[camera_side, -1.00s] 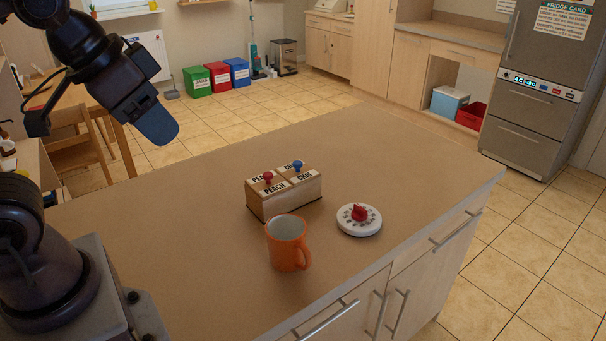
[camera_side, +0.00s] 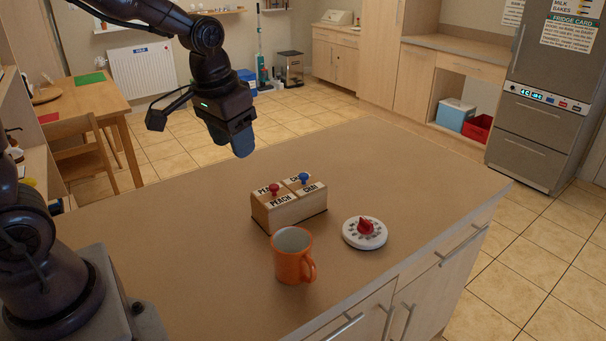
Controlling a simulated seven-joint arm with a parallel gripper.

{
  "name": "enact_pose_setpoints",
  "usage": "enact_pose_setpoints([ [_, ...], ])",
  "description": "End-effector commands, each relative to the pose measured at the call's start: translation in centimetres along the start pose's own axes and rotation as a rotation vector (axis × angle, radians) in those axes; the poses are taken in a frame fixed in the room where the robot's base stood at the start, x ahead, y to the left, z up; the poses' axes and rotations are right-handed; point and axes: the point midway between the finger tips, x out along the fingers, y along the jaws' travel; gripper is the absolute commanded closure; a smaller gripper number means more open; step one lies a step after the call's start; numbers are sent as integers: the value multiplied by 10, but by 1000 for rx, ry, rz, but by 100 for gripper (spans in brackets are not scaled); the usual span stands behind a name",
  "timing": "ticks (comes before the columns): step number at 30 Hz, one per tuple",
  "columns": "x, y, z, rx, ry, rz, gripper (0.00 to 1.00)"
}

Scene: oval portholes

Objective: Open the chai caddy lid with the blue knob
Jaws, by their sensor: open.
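A wooden caddy (camera_side: 290,213) stands on the counter, with a peach half on the left and a chai half on the right. The chai lid (camera_side: 312,189) has a blue knob (camera_side: 304,178) and looks closed. The peach lid (camera_side: 279,198) has a red knob (camera_side: 274,188) and also looks closed. My gripper (camera_side: 240,150) is in the air, up and to the left of the caddy, pointing down and apart from everything. It is open, and nothing shows in it.
An orange mug (camera_side: 290,262) stands just in front of the caddy, its handle to the right. A white round dial with a red knob (camera_side: 365,232) lies to the caddy's right. The counter (camera_side: 180,235) is clear to the left and behind.

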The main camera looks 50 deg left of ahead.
Motion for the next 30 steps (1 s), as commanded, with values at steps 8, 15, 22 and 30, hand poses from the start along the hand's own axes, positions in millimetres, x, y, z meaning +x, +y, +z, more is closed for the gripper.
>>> enact_pose_setpoints([
  [8, 93, -35, -86, -116, -8, -31, 51],
  [15, 126, -51, -151, -175, 132, -41, 51],
  [22, 132, -53, -166, -199, 190, -39, 51],
  [30, 185, -56, -175, -198, 186, -39, 51],
])
